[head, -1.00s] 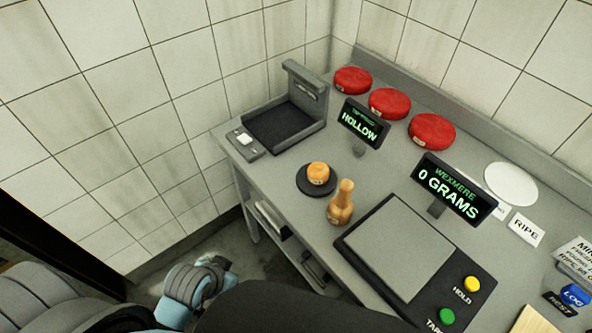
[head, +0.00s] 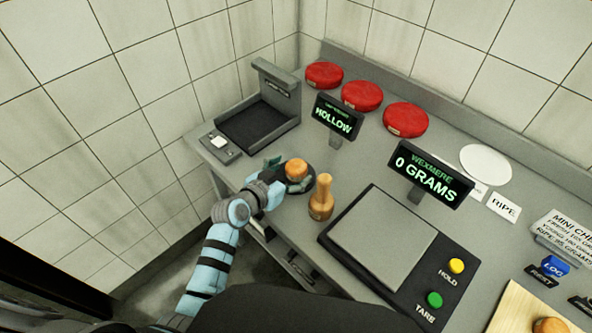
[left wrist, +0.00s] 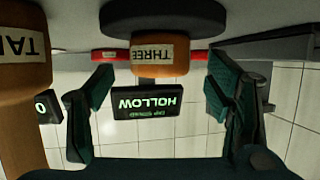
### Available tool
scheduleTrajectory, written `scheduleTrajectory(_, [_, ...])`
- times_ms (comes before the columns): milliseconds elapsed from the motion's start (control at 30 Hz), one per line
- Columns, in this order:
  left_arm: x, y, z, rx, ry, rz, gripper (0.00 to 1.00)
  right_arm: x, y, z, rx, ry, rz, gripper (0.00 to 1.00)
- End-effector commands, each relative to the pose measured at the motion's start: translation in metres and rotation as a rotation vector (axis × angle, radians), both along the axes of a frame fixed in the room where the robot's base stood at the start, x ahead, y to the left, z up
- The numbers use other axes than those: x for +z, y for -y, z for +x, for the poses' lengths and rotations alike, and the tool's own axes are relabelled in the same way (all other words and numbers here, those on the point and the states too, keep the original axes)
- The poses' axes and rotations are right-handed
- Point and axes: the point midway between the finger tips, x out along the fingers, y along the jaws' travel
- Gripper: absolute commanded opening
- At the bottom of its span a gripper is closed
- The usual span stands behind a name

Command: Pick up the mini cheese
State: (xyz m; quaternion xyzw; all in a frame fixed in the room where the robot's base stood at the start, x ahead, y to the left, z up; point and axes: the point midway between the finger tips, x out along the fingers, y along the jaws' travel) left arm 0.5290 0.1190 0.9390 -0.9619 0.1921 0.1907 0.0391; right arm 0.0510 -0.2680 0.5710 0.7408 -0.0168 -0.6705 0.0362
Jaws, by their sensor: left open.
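A small orange mini cheese (head: 297,168) sits on a dark round pad (head: 310,182) near the counter's left front edge. In the left wrist view, which is upside down, the mini cheese (left wrist: 150,55) bears a label reading THREE and the pad (left wrist: 163,16) shows beyond its base. My left gripper (head: 284,176) is open and low at the pad, with the cheese just in front of it. In the left wrist view its two fingers (left wrist: 158,82) stand apart on either side of the cheese, with no contact visible. My right gripper is not in view.
A wooden tapper (head: 321,198) stands close to the right of the pad. A scale (head: 385,240) lies further right. A HOLLOW display (head: 334,121) and red cheese wheels (head: 362,96) are behind. Another mini cheese (head: 549,326) is on a wooden board (head: 512,312).

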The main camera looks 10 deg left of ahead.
Motion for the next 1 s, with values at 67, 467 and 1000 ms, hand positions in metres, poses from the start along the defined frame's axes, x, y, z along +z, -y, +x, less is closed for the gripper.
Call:
scheduleTrajectory(67, [-0.008,0.005,0.012,0.000,-0.001,0.000,0.73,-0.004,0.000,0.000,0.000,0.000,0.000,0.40])
scheduleTrajectory(467, [-0.010,0.008,0.019,0.000,-0.001,0.000,0.52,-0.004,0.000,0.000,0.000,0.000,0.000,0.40])
scheduleTrajectory(1000, [-0.002,0.008,0.020,0.000,0.001,0.000,0.19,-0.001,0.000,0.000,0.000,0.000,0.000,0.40])
